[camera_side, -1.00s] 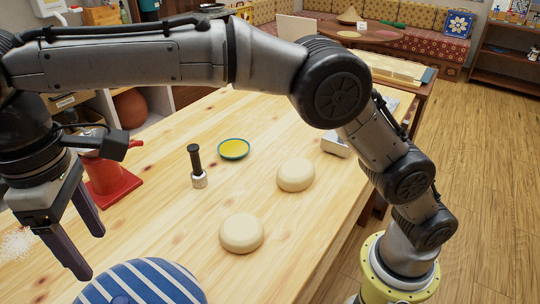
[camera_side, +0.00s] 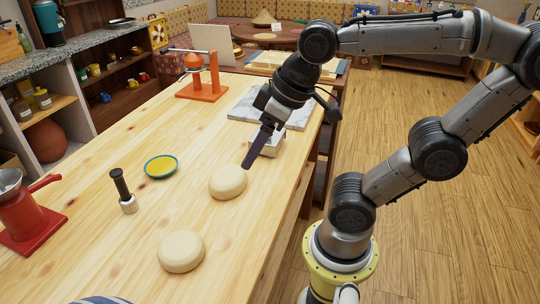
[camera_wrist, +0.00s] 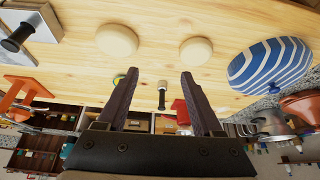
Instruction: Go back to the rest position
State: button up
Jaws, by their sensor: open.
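My gripper (camera_side: 249,162) hangs tilted in the side view, near the back right part of the wooden table. A black-handled tool (camera_wrist: 162,97) shows in the gap, farther off. No rest position is marked in either view.
A second round (camera_side: 181,251), a yellow dish with a teal rim (camera_side: 161,168) and a black-handled tool (camera_side: 120,186) stand on the table (camera_side: 105,235). A red device (camera_side: 30,217) is left, an orange stand (camera_side: 203,85) behind. A blue-striped object (camera_wrist: 270,65) shows in the wrist view.

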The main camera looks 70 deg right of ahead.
jog(key=s+f, duration=0.1)
jog(key=s+d+f, duration=0.1)
jog(key=shift+s+d+f+m, duration=0.15)
jog(key=shift+s+f+m, duration=0.15)
jog(key=shift+f, duration=0.05)
